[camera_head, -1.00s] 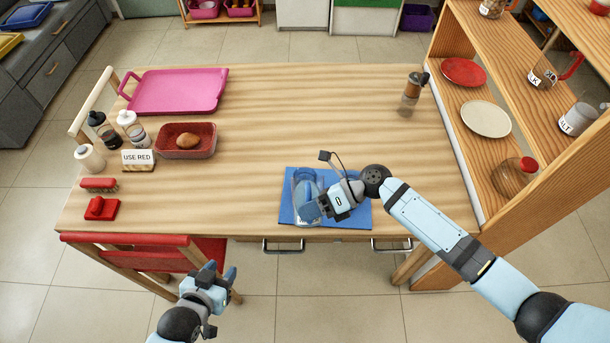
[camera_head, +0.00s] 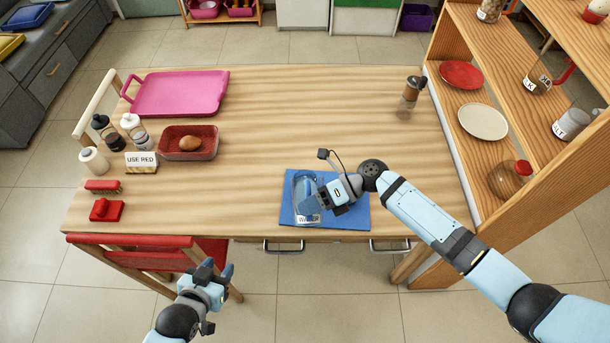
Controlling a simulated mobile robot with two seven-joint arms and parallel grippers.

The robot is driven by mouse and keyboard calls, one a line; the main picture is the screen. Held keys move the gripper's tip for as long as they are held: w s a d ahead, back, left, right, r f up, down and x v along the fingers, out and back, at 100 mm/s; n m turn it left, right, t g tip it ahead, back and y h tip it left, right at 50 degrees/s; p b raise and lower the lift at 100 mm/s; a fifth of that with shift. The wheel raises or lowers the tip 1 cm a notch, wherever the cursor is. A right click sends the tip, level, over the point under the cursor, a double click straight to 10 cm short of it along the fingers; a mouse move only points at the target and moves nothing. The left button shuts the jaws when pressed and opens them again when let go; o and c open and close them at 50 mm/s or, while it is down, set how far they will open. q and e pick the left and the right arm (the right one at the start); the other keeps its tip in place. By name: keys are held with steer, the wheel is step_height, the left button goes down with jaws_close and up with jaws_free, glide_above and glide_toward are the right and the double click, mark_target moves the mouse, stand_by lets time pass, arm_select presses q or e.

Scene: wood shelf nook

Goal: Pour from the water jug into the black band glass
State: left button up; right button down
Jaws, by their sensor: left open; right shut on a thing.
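The clear, bluish water jug (camera_head: 302,187) stands on the blue mat (camera_head: 350,220) near the table's front edge, its label partly readable. My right gripper (camera_head: 320,197) is at the jug's right side and shut on it. The jug looks upright and touching the mat. My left gripper (camera_head: 216,277) is open and empty, in front of the table near the red chair. I cannot make out a glass with a black band for certain. A small clear vessel with a brown and black top (camera_head: 411,94) stands at the table's back right.
A pink tray (camera_head: 180,93), a red dish with a brown item (camera_head: 188,142), bottles (camera_head: 134,128) and a "USE RED" sign (camera_head: 141,162) are on the left. A wooden shelf (camera_head: 462,160) borders the right. The table's middle is clear.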

steer(key=shift+w+r+m+p, duration=0.15)
steer(key=shift+r+m+p, duration=0.2)
steer(key=shift+p, duration=0.4)
steer(key=shift+w+r+m+g+p, duration=0.1)
steer(key=shift+w+m+g+p, duration=0.4)
steer(key=shift+p, duration=0.7)
steer(key=shift+w+r, duration=0.1)
steer(key=shift+w, duration=0.15)
stand_by(0.5)
